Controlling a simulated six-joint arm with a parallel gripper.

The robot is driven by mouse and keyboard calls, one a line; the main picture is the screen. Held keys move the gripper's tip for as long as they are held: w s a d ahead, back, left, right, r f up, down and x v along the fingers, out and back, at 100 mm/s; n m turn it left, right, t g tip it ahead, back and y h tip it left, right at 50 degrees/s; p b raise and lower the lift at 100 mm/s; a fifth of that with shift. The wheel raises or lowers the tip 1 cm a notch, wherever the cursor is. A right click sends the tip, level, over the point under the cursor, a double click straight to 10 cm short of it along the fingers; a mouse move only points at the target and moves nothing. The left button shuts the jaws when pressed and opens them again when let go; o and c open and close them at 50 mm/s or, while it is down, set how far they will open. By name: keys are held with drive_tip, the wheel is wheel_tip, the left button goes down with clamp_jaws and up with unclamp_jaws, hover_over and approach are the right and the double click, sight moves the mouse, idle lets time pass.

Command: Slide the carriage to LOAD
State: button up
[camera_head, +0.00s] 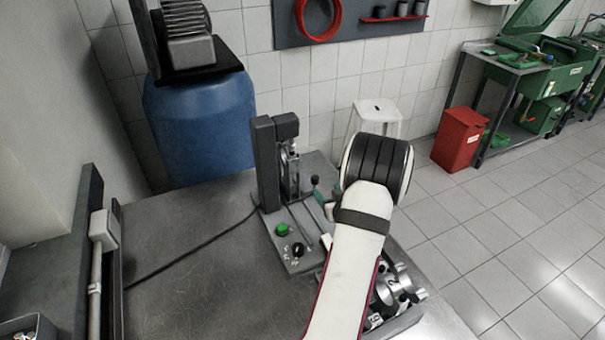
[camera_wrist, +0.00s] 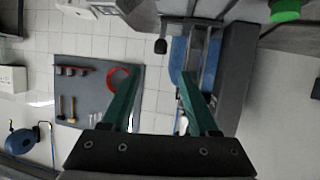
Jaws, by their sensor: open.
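The press-like fixture stands on the metal bench in the head view, with a dark upright (camera_head: 267,165) and a grey base plate (camera_head: 312,262). A metal slide part (camera_head: 290,172) sits beside the upright; I cannot tell for sure which part is the carriage, and no LOAD mark is readable. My gripper's two green fingers (camera_wrist: 162,75) are spread apart and empty in the wrist view. A small black knob (camera_wrist: 160,46) shows between and beyond the fingertips, apparently untouched. In the head view my arm largely hides the gripper, to the right of the fixture.
A green button (camera_head: 282,229) and a black knob (camera_head: 298,249) stand on the base's front. A tray with metal parts (camera_head: 388,288) lies partly under my arm. A cable (camera_head: 190,250) crosses the bench. The bench's left middle is clear. A blue drum (camera_head: 200,125) stands behind.

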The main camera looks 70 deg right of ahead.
sight(315, 178)
drive_tip(key=x, duration=1.2)
drive_tip(key=shift+w+d+f, duration=0.15)
clamp_jaws()
idle(0.8)
